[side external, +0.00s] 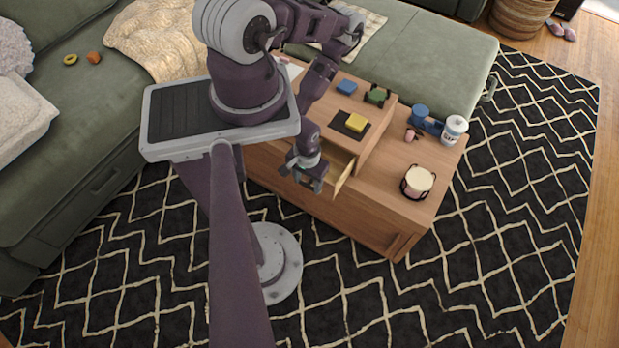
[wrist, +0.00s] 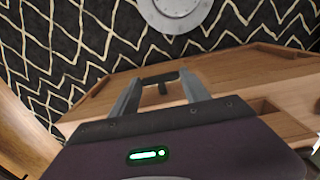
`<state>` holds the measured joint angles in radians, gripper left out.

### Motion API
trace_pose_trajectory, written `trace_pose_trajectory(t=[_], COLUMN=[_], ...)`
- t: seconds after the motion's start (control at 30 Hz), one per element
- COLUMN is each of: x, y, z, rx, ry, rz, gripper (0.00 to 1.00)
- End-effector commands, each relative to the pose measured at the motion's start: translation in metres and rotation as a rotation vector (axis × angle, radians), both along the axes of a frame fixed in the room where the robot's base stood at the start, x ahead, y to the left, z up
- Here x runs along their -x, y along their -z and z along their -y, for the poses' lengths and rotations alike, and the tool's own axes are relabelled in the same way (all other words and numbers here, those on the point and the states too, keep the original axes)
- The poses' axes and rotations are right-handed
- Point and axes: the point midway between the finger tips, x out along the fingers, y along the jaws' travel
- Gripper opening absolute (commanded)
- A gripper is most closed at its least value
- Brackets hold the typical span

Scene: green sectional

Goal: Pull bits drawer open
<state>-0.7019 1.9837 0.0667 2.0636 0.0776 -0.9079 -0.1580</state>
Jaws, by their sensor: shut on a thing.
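The wooden bits drawer (side external: 343,180) stands partly open from the small wooden chest (side external: 372,140) on the low table, with a strip of its inside showing. My gripper (side external: 312,182) is at the drawer's front, pointing down. In the wrist view my gripper (wrist: 160,86) has its two grey fingers on either side of a dark handle (wrist: 163,78), shut on it. The exact contact of the fingers is hard to see, and most of the drawer's inside is hidden.
A yellow block (side external: 356,122) on a dark pad, a blue block (side external: 346,87) and a green block (side external: 376,95) sit on the chest.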

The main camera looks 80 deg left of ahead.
Motion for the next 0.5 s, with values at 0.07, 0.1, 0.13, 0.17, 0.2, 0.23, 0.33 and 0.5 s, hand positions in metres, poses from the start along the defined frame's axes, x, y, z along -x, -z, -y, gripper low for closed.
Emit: trace_pose_trajectory(t=[0.07, 0.1, 0.13, 0.17, 0.2, 0.23, 0.33, 0.5], x=[-0.0001, -0.0002, -0.0002, -0.0003, -0.0003, -0.0004, -0.0004, -0.0009], y=[-0.0003, -0.0003, -0.0003, -0.0003, -0.0003, -0.0003, -0.0002, -0.0067], z=[0.0, -0.0001, -0.0001, -0.0001, -0.0001, -0.0002, -0.0002, -0.0007], rx=[0.0, 0.0, 0.0, 0.0, 0.0, 0.0, 0.0, -0.001], ry=[0.0, 0.0, 0.0, 0.0, 0.0, 0.0, 0.0, 0.0], rz=[0.0, 0.0, 0.0, 0.0, 0.0, 0.0, 0.0, 0.001], gripper=[0.6, 0.68, 0.74, 0.76, 0.76, 0.76, 0.76, 0.76])
